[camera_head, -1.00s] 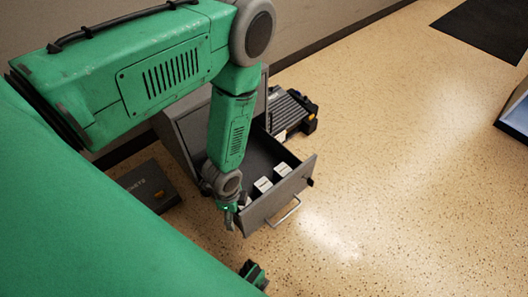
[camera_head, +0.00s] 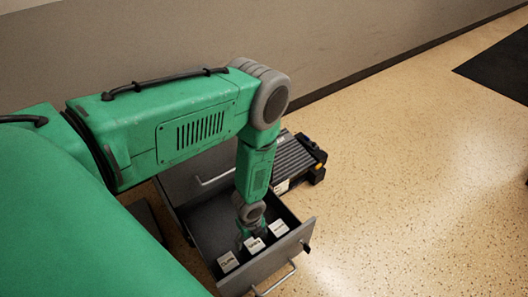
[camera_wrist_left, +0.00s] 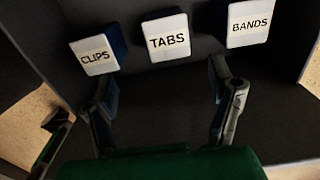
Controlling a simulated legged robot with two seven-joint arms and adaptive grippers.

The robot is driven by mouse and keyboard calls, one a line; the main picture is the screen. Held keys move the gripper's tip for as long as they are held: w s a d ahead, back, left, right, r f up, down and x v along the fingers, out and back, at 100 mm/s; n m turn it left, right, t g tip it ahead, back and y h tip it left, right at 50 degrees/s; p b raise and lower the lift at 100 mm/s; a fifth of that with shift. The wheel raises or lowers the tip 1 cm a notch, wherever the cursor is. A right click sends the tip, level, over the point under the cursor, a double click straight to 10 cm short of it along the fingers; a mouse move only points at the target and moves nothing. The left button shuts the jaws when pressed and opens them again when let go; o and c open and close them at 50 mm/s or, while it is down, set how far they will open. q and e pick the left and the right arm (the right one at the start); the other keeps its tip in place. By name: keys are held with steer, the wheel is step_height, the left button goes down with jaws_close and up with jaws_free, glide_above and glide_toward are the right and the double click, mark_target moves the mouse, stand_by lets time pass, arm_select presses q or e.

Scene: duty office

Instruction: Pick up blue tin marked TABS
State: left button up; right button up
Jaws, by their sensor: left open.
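The tin marked TABS (camera_wrist_left: 167,42) has a white labelled top and dark blue sides. It stands in the open drawer between the tins marked CLIPS (camera_wrist_left: 95,56) and BANDS (camera_wrist_left: 249,24). In the head view the TABS tin (camera_head: 254,244) is the middle one of three. My left gripper (camera_wrist_left: 163,78) is open and empty, its two fingers apart. In the wrist view the TABS tin lies just beyond the gap between the fingertips. In the head view the left gripper (camera_head: 251,232) is down in the drawer, close to the tins and partly hidden. My right gripper is out of view.
The grey drawer (camera_head: 268,267) is pulled out, with a metal handle (camera_head: 275,280) on its front. Its walls surround the tins and gripper. A dark ribbed case (camera_head: 300,160) lies beside the cabinet. A wall stands behind.

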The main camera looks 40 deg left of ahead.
mark_target(254, 246)
arm_select(q)
steer(key=shift+w+a+f+b, duration=0.15)
steer(key=shift+f+b, duration=0.1)
steer(key=shift+f, duration=0.4)
steer(key=shift+w+a+f+b, duration=0.15)
steer(key=shift+f+b, duration=0.1)
steer(key=shift+f, duration=0.35)
steer(key=f+b, duration=0.1)
steer(key=f, duration=0.1)
steer(key=f+b, duration=0.1)
steer(key=f, duration=0.3)
steer(key=shift+d+b, duration=0.35)
steer(key=shift+b, duration=0.05)
steer(key=f+b, duration=0.2)
steer(key=f, duration=0.1)
steer(key=f+b, duration=0.1)
steer(key=f, duration=0.1)
steer(key=shift+w+a+f, duration=0.25)
steer(key=shift+w, duration=0.1)
steer(key=shift+r, duration=0.1)
steer(key=shift+d, duration=0.1)
steer(key=shift+c, duration=0.8)
steer(key=c, duration=1)
